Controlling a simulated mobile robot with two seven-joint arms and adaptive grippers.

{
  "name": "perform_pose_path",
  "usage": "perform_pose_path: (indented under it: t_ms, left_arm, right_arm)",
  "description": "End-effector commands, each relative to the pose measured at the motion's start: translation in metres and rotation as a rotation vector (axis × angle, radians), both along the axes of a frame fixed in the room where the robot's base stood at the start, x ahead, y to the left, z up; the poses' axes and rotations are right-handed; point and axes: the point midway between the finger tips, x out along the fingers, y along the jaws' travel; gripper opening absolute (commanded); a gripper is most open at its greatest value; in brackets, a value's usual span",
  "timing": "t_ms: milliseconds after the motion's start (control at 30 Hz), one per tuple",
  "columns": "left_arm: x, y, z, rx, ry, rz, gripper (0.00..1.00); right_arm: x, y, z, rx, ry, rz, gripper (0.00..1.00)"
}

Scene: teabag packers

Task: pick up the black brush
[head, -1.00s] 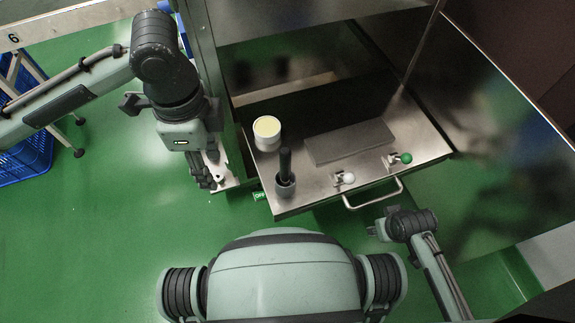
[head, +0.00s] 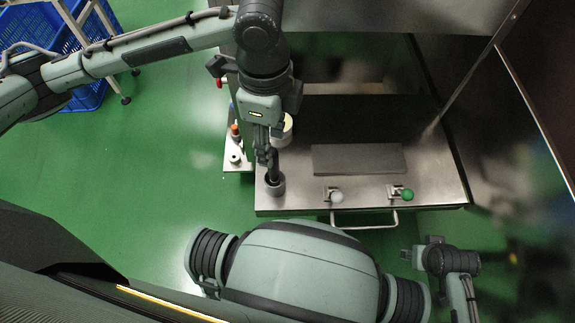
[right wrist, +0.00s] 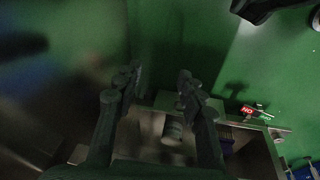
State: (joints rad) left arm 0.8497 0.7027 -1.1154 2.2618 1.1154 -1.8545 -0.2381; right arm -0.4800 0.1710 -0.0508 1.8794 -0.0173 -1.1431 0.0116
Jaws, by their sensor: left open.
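The black brush (head: 272,167) stands upright in a small grey cup (head: 275,188) at the front left corner of the steel counter (head: 300,201). My left gripper (head: 266,154) is open and points down at the brush's upper handle. The gripper overlaps the top of the handle in the head view, so I cannot tell whether the fingers touch it. My right gripper (head: 412,257) is away from the brush, in front of the counter on the right. In the right wrist view its fingers (right wrist: 158,84) are apart with nothing between them.
A white pot (head: 284,130) stands behind the cup, partly hidden by my left gripper. A flat grey plate (head: 357,159) lies mid-counter. A white knob (head: 337,196), a green knob (head: 407,194) and a bar handle (head: 363,226) are along the front. Blue crates (head: 88,80) stand far left.

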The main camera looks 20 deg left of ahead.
Motion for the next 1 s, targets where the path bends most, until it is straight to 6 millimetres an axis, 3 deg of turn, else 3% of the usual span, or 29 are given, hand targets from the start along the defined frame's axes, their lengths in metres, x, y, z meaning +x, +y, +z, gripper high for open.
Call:
perform_pose_path:
  t_ms: [367,633,867,1000]
  left_arm:
    - [-0.001,0.0,-0.035,0.001,0.003,0.0,0.44]
    - [-0.001,0.0,-0.074,0.002,0.002,0.0,0.44]
    - [0.0,0.0,-0.078,0.001,0.0,-0.001,0.44]
    - [0.0,0.0,-0.078,0.001,0.0,-0.001,0.3]
  right_arm:
    - [0.002,-0.001,0.012,-0.007,-0.008,0.001,0.4]
    - [0.003,-0.001,0.026,-0.015,-0.014,0.0,0.4]
    - [0.003,-0.001,0.03,-0.017,-0.016,-0.001,0.4]
    - [0.003,-0.002,0.03,-0.017,-0.015,-0.001,0.4]
